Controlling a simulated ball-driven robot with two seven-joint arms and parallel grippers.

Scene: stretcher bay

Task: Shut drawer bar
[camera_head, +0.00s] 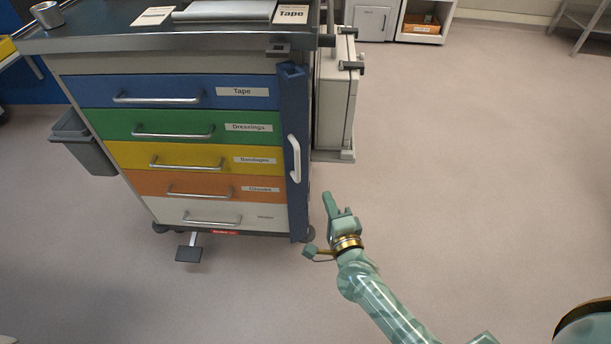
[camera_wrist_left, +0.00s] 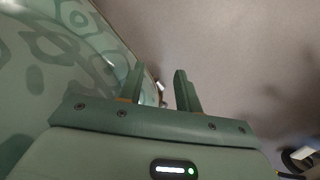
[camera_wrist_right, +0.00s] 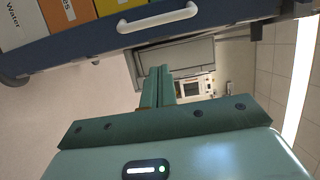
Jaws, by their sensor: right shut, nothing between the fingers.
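The drawer bar (camera_head: 294,170) is a tall blue upright strip with a white handle (camera_head: 294,158). It stands at the right edge of the cart's drawer fronts, and the drawer labels and pulls show uncovered beside it. In the right wrist view the bar (camera_wrist_right: 85,42) and its white handle (camera_wrist_right: 157,17) cross the top. My right gripper (camera_head: 328,198) is shut and empty, to the right of the bar's lower part and apart from it. My left gripper (camera_wrist_left: 160,75) is open and empty in its wrist view; the head view does not show it.
The cart has a blue (camera_head: 180,80), green, yellow, orange and white drawer, all looking shut. A grey bin (camera_head: 84,143) hangs on its left side. A pale box unit (camera_head: 334,105) stands on its right side. A pedal (camera_head: 189,253) sticks out below. The floor at right is clear.

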